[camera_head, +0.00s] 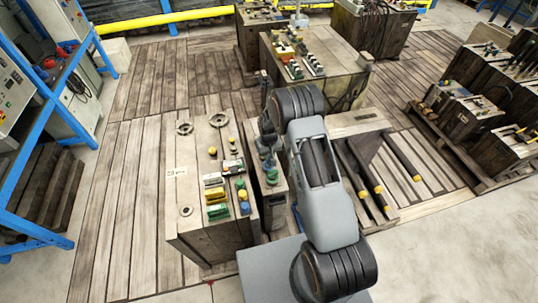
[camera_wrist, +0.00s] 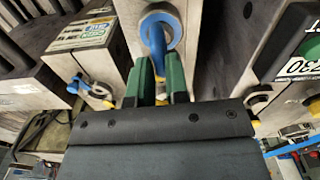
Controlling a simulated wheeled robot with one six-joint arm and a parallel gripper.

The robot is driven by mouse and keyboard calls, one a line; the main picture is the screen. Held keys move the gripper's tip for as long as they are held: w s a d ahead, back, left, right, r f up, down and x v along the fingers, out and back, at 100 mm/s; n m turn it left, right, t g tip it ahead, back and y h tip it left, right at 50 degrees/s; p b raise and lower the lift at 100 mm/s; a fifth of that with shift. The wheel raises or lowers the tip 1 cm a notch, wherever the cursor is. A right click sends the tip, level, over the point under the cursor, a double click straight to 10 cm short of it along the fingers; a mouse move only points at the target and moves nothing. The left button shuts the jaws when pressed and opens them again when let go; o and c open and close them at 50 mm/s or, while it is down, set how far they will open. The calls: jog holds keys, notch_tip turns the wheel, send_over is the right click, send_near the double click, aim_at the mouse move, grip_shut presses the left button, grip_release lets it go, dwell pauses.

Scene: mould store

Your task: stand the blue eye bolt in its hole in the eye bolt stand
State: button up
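The blue eye bolt (camera_wrist: 157,42) shows at the top middle of the wrist view, with its round eye beyond my fingertips. A pale grey ring lies close around or behind the eye; I cannot tell which. My gripper (camera_wrist: 161,72) has two green fingers close together on either side of the blue shank, and it appears shut on it. The lower end of the bolt is hidden by the fingers and gripper body. In the head view my arm hides the gripper and the bolt. I cannot tell for sure which block is the eye bolt stand, and its hole is not clear.
A wooden block (camera_head: 190,180) with rings and coloured pieces stands left of my arm. Another block (camera_head: 345,88) with small parts stands behind it. Dark bars with yellow ends (camera_head: 362,180) lie to the right. A blue rack (camera_head: 50,150) stands far left, with clear floor before it.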

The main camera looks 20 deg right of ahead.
jog(key=o, duration=0.5)
notch_tip(320, 180, up, 14)
jog(key=b, duration=0.2)
jog(key=shift+s+r+m+t, duration=0.15)
jog(key=shift+s+r+t, duration=0.5)
jog(key=shift+s+r, duration=2.9)
jog(key=shift+s+r+m+t, duration=0.2)
jog(key=shift+s+r+t, duration=0.5)
jog(key=shift+s+r, duration=2.85)
jog(key=shift+s+r+m+t, duration=0.15)
jog(key=shift+s+r+t, duration=0.85)
jog(key=shift+s, duration=4.65)
